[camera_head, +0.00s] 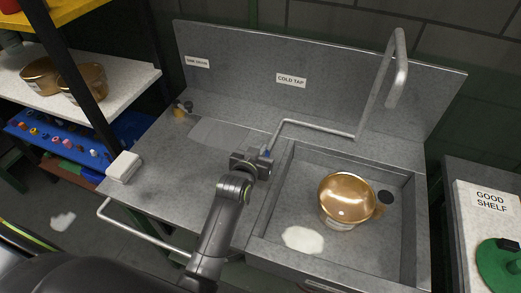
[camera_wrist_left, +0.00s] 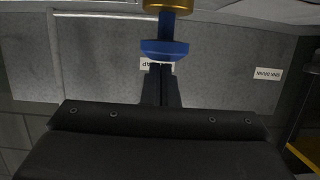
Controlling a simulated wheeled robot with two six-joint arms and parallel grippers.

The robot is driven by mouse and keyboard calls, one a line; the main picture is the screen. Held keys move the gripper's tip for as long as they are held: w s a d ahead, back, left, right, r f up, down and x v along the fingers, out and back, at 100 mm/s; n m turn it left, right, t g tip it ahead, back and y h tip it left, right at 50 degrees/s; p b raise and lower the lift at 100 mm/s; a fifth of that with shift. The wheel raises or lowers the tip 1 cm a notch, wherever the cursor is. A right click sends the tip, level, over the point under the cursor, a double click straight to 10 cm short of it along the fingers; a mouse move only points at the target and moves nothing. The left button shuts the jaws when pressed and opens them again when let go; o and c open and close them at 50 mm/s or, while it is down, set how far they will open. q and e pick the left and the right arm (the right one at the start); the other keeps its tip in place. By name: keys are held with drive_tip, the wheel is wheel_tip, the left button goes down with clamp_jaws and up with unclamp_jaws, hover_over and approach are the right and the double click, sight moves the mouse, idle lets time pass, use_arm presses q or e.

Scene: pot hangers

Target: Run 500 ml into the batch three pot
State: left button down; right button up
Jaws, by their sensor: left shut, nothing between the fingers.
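A copper-coloured pot (camera_head: 347,190) stands in the sink basin (camera_head: 281,204); no batch mark is readable on it. A grey tap pipe (camera_head: 320,129) runs along the back of the basin and rises to a hooked spout (camera_head: 397,75); I cannot tell whether its mouth is over the pot. My right gripper is out of view.
A "COLD TAP" label (camera_head: 291,80) is on the splashback. A brass fitting (camera_head: 181,111) and a white block (camera_head: 124,167) are on the left counter. A white patch (camera_head: 303,240) lies in the basin. A "GOOD SHELF" surface (camera_head: 480,225) is at right; copper pots (camera_head: 82,83) are on the left shelf.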

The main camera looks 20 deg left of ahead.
use_arm(q)
wheel_tip(320, 180, down, 2)
drive_tip(key=shift+f+b, duration=0.25)
drive_tip(key=shift+b, duration=0.2)
drive_tip(key=shift+f, duration=0.1)
drive_tip(key=shift+s+f, duration=0.15)
drive_tip(key=shift+f, duration=0.15)
idle(1.4)
drive_tip(key=shift+r, duration=0.15)
drive_tip(key=r+p, duration=0.4)
drive_tip(key=r, duration=0.1)
drive_tip(key=shift+w+p, duration=0.25)
drive_tip(key=shift+p, duration=0.15)
drive_tip(key=p+v, duration=0.6)
drive_tip(key=v, duration=0.3)
drive_tip(key=shift+s, duration=0.45)
drive_tip(key=shift+d, duration=0.1)
